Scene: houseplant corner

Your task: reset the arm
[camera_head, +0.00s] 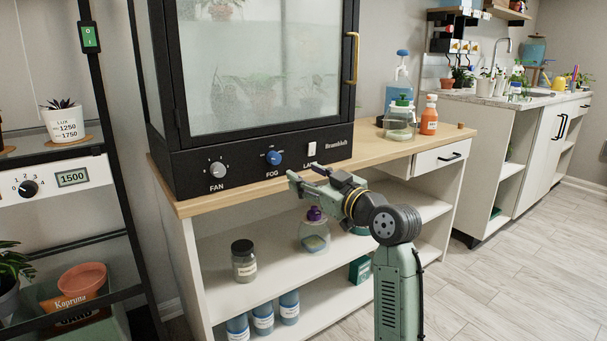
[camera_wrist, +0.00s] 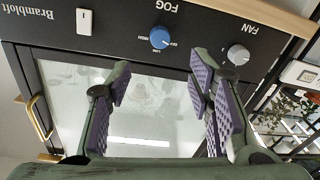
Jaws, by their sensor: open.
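My gripper (camera_head: 304,173) is in front of the control panel of the black cabinet (camera_head: 262,178), near the front edge of the wooden counter. Its jaws are open with nothing between them. In the wrist view my gripper (camera_wrist: 160,78) shows two spread fingers with purple ribbed pads. That view is upside down. Behind the fingers are the fogged glass door (camera_wrist: 150,112), the blue FOG knob (camera_wrist: 160,38), the grey FAN knob (camera_wrist: 238,54) and a white rocker switch (camera_wrist: 84,21). I cannot tell the exact gap between fingertips and panel.
A glass bottle (camera_head: 399,122) and an orange bottle (camera_head: 429,116) stand on the counter (camera_head: 384,150) to the right. A purple-capped jar (camera_head: 314,236) and a dark-lidded jar (camera_head: 244,262) stand on the shelf below. A black plant rack (camera_head: 110,165) stands left. Floor (camera_head: 510,275) at right is clear.

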